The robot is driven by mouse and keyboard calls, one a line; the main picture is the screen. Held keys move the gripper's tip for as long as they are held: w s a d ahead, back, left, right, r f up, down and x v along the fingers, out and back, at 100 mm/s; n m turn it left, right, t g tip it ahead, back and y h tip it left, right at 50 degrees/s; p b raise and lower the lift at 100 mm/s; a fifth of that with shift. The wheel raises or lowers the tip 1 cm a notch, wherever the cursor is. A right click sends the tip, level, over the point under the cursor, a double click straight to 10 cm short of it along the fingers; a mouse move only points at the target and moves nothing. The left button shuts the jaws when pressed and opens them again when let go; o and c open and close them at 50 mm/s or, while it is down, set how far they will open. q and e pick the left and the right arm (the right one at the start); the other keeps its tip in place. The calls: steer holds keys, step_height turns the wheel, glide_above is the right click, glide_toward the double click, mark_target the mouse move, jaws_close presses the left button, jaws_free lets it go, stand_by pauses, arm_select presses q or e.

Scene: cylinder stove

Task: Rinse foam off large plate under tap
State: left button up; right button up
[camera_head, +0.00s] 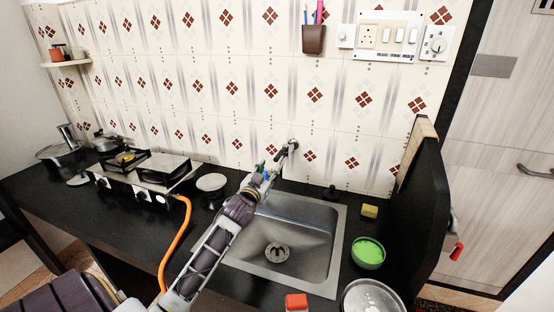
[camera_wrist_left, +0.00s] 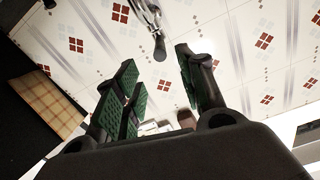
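My left gripper (camera_head: 266,168) reaches across the sink to the tap at the back wall. In the left wrist view its green-padded fingers (camera_wrist_left: 158,62) are apart, with nothing held between them. The metal tap (camera_head: 286,150) projects from the tiled wall just beyond the fingertips; it also shows in the left wrist view (camera_wrist_left: 151,22). Whether the fingers touch it I cannot tell. The steel sink (camera_head: 315,262) shows no plate in its visible part. A round metal dish (camera_head: 372,299) is cut off at the bottom edge; whether it is the large plate is unclear. My right gripper is out of view.
A bowl of green liquid (camera_head: 368,252) and a yellow sponge (camera_head: 370,211) are right of the sink. A red-topped object (camera_head: 297,301) sits at its front. A stove (camera_head: 140,178) with an orange hose (camera_head: 179,243) is left. A dark upright panel (camera_head: 428,210) bounds the right.

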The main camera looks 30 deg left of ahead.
mark_target(276, 160)
arm_select(q)
steer(key=shift+x, duration=2.15)
steer(key=shift+w+a, duration=0.15)
steer(key=shift+w, duration=0.5)
steer(key=shift+p+x, duration=0.35)
steer(key=shift+x, duration=1.05)
steer(key=shift+w+a, duration=0.15)
steer(key=shift+w, duration=0.5)
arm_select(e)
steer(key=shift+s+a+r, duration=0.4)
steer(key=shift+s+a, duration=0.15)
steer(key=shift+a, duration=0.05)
arm_select(q)
steer(key=shift+c, duration=0.4)
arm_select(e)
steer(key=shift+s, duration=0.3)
